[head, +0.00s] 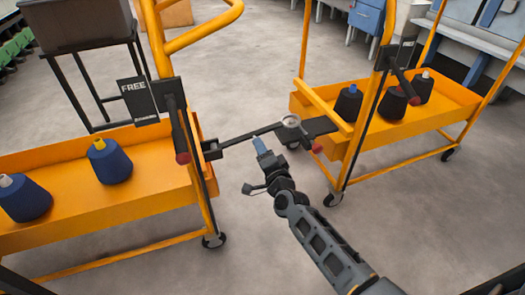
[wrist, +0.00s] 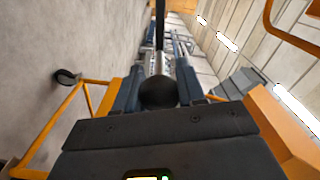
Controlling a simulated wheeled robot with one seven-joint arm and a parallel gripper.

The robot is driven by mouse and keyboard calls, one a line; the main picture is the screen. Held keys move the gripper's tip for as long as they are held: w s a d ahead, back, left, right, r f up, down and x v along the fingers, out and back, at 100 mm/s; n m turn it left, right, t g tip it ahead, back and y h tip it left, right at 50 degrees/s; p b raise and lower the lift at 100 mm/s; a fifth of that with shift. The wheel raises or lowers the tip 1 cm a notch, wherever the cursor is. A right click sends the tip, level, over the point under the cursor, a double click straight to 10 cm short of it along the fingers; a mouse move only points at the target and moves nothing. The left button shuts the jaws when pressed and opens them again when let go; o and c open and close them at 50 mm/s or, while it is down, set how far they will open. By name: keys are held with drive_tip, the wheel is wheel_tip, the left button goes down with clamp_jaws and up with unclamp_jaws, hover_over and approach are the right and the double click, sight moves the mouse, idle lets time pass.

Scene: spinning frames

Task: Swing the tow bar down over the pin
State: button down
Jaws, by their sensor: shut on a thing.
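The dark tow bar (head: 245,135) reaches from a bracket (head: 210,149) on the left orange cart toward the right cart. Its round grey eye end (head: 290,121) appears at the dark coupling plate (head: 320,126) of the right cart. I cannot tell whether the eye is around the pin or above it; the pin is not clearly visible. In the wrist view, a dark round knob (wrist: 157,93) shows between my blue-grey fingers, with the bar (wrist: 160,25) running away beyond.
The left cart (head: 130,175) carries blue yarn cones (head: 110,162). The right cart (head: 455,92) carries several dark cones (head: 395,102). A sign reading FREE (head: 137,97) hangs on the left cart. A dark bin (head: 75,22) on a stand is behind. Bare floor lies between the carts.

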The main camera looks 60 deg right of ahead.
drive_tip(key=shift+s+d+f+m+b, duration=0.1)
drive_tip(key=shift+s+f+m+b, duration=0.05)
drive_tip(key=shift+f+m+b, duration=0.45)
drive_tip(key=shift+s+f+m+b, duration=0.1)
drive_tip(key=shift+f+m+b, duration=0.3)
drive_tip(key=shift+f, duration=0.4)
drive_tip(key=shift+s+f, duration=0.1)
drive_tip(key=c, duration=0.7)
unclamp_jaws()
drive_tip(key=shift+d, duration=0.1)
drive_tip(key=shift+a, duration=0.25)
drive_tip(key=shift+r+p+v, duration=0.15)
drive_tip(key=shift+p+v, duration=0.45)
drive_tip(key=shift+v, duration=1.2)
drive_tip(key=shift+r+p+v, duration=0.1)
drive_tip(key=shift+p+v, duration=0.45)
drive_tip(key=shift+v, duration=1.3)
